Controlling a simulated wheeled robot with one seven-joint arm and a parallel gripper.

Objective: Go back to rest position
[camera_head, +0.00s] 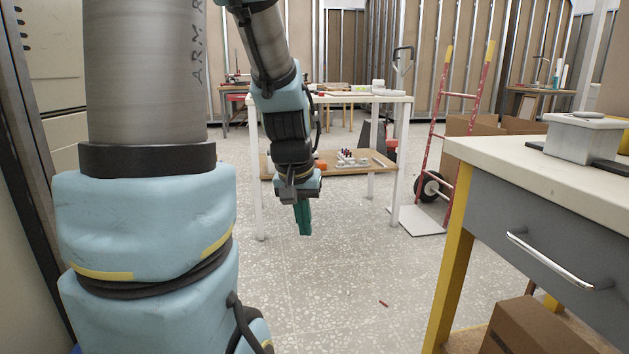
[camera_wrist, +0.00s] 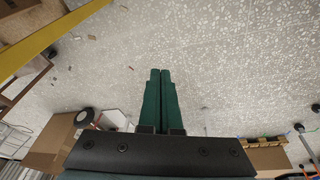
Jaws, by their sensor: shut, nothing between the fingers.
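My gripper (camera_head: 304,218) hangs from my arm in the middle of the head view, pointing down over the speckled floor. Its green fingers (camera_wrist: 160,78) are together in the wrist view, with nothing between them.
A workbench (camera_head: 545,175) with a grey drawer and yellow leg stands at the right, a cardboard box (camera_head: 535,328) beneath it. A white table (camera_head: 395,99) with a lower shelf stands behind my gripper. A red hand truck (camera_head: 437,140) stands right of it.

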